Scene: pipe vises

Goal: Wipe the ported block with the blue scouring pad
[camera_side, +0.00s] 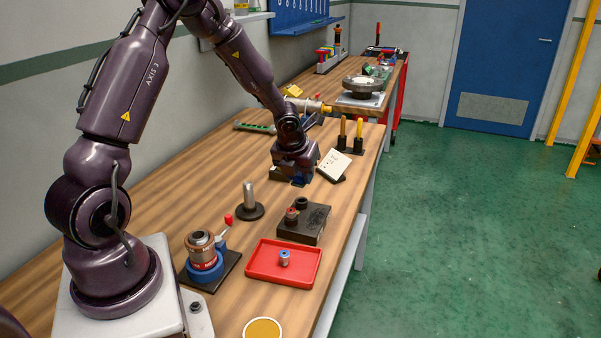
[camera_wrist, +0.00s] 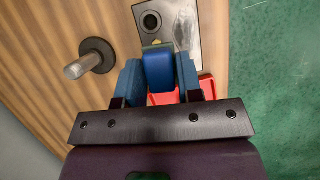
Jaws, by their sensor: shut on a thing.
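My gripper (camera_side: 297,178) is shut on the blue scouring pad (camera_wrist: 158,70). In the wrist view the pad sits between the two blue fingers (camera_wrist: 158,78), with a small yellowish edge at its far end. The ported block (camera_side: 318,219) is a dark slab on the bench, with a red-topped fitting and a black ring on top. In the side view my gripper is low over the bench, behind the block. I cannot tell what the pad's underside touches.
A metal post (camera_side: 249,197) on a round dark base stands left of the block. A red tray (camera_side: 262,278) with a small fitting lies in front of it. A blue vise (camera_side: 205,265) is farther left. A white plate (camera_side: 333,165) and tool holders stand right of my gripper.

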